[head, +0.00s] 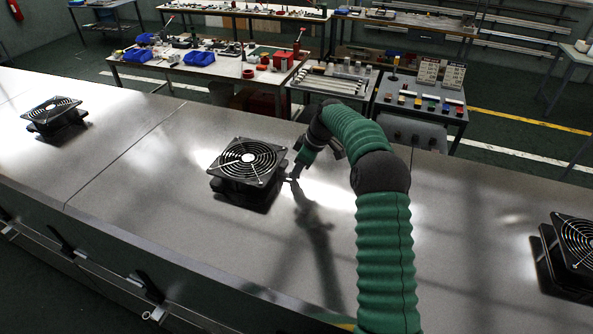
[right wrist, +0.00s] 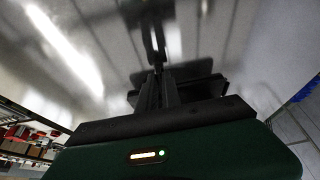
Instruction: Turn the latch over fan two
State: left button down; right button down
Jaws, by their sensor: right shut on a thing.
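The middle fan (head: 246,163), black and square with a round grille, sits on a dark base on the grey dryer top (head: 130,185). My right gripper (head: 291,178) is low at the fan's right side. It is shut on a small dark part there, which looks like the latch; the fingers mostly hide it. In the right wrist view my fingers (right wrist: 154,45) are close together in front, with a dark flat shape beside them. How far the latch is turned cannot be told. My left gripper is not in view.
Another fan (head: 52,112) stands at the left and one (head: 577,243) at the right edge. Dark handles (head: 150,288) line the dryer's front side. Behind the dryer stand a workbench with blue bins (head: 199,58) and a grey cart (head: 420,100). The top between the fans is clear.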

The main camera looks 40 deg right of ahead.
jog(key=c, duration=1.6)
grip_release()
jog(key=shift+d, duration=0.1)
jog(key=shift+o, duration=0.3)
jog(key=shift+f, duration=0.1)
jog(key=shift+d, duration=0.1)
jog(key=shift+s+r, duration=0.1)
jog(key=shift+r, duration=0.3)
jog(key=b+v, duration=0.1)
jog(key=v, duration=1.4)
jog(key=shift+s+d+r, duration=0.2)
jog(key=shift+d+r, duration=0.1)
